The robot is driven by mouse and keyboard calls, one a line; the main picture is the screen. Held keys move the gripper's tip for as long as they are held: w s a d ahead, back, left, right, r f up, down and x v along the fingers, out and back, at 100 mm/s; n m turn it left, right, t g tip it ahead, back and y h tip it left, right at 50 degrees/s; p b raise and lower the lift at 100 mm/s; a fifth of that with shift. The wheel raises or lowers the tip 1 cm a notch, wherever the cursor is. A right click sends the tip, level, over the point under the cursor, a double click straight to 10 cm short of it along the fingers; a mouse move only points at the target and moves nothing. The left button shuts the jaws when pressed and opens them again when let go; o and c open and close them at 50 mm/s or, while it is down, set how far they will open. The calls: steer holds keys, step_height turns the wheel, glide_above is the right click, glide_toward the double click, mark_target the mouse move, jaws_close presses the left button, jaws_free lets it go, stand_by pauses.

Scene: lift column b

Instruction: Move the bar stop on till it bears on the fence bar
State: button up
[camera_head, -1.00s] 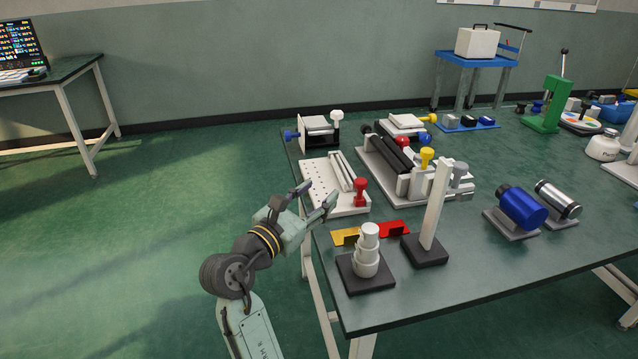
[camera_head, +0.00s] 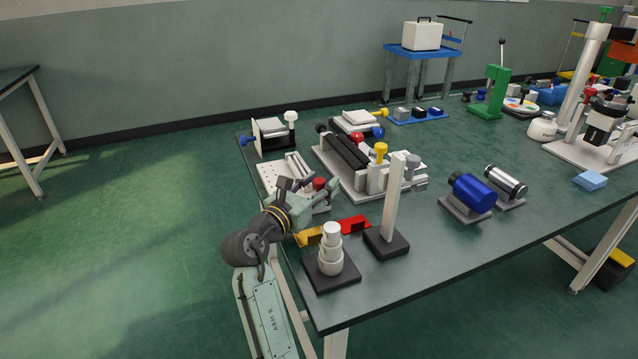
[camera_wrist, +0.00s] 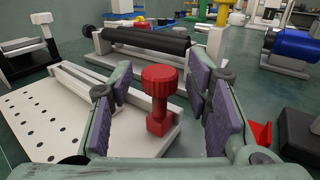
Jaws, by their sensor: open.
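The red-knobbed stop (camera_head: 319,183) stands on a white perforated plate (camera_head: 268,178) at the table's left edge. In the wrist view the red stop (camera_wrist: 160,95) is upright, with a round ribbed knob on a narrower red block. Pale bars (camera_wrist: 92,88), which look like the fence bar and its rail, run along the plate to the stop's left; their contact with the stop is hidden by my left finger. My gripper (camera_head: 312,186) is open, its purple-padded fingers on either side of the red knob with a gap showing on both sides.
A black roller fixture (camera_wrist: 145,40) stands just behind the plate. Yellow and red angle pieces (camera_head: 353,224), a white stepped cylinder (camera_head: 331,250) and a white upright post (camera_head: 391,205) stand nearer and to the right.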

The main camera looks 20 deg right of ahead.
jaws_close()
stand_by(0.7)
